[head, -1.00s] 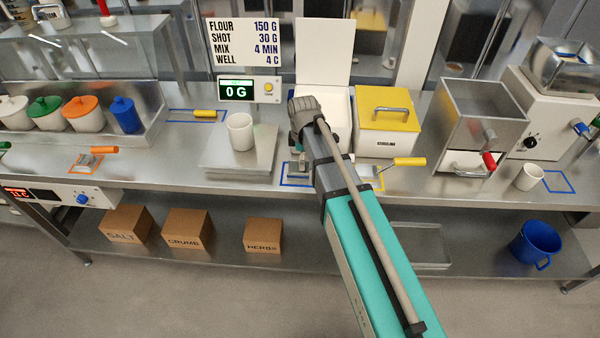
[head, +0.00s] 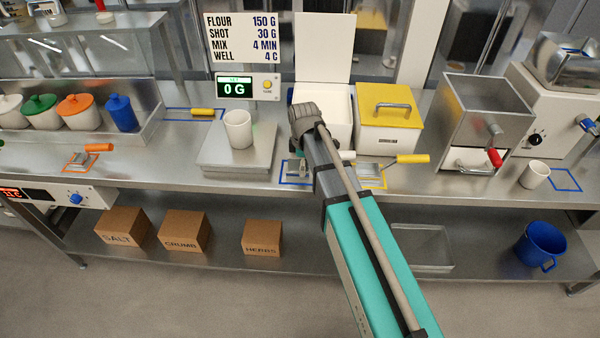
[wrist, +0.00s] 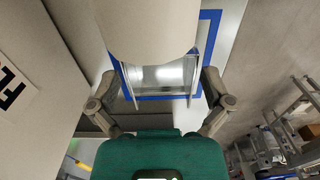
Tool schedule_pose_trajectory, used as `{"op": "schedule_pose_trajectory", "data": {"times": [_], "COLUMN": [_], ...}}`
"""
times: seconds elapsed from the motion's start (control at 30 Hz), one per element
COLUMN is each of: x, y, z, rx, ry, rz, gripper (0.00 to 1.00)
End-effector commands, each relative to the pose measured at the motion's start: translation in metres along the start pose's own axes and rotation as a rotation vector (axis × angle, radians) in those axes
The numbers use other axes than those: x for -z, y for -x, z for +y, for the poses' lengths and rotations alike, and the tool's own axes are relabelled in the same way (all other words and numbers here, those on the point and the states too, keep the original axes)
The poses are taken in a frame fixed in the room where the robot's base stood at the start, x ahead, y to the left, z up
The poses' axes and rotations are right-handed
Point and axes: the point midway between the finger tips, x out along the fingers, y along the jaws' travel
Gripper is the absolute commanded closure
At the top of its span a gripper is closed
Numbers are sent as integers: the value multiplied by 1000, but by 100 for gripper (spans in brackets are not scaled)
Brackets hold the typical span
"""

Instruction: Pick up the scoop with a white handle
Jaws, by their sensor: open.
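The scoop's white handle (wrist: 150,25) fills the top middle of the wrist view, close to the camera. Its metal pan (wrist: 165,78) lies just below, inside a blue outline (wrist: 209,30) on the counter. My gripper (wrist: 160,92) is open, with one finger on each side of the pan and a gap at both sides. I cannot tell the height of the fingertips over the counter. In the head view my arm hides most of the scoop; a bit of the white handle (head: 348,155) shows right of the arm.
A scale with a white cup (head: 238,130) stands left of the arm. An open white bin (head: 335,108) and a yellow-lidded bin (head: 388,122) stand behind. A yellow-handled scoop (head: 412,159) lies close on the right. A metal hopper (head: 485,110) stands farther right.

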Motion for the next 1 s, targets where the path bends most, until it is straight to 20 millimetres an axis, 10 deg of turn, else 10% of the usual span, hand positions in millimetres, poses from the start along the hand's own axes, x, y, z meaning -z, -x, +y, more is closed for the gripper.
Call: {"op": "schedule_pose_trajectory", "data": {"times": [0.87,1.0], "x": [1,1], "y": [-13,-13], "z": [0,0], "rx": [0,0], "ry": [2,2], "rz": [0,0], "gripper": [0,26]}}
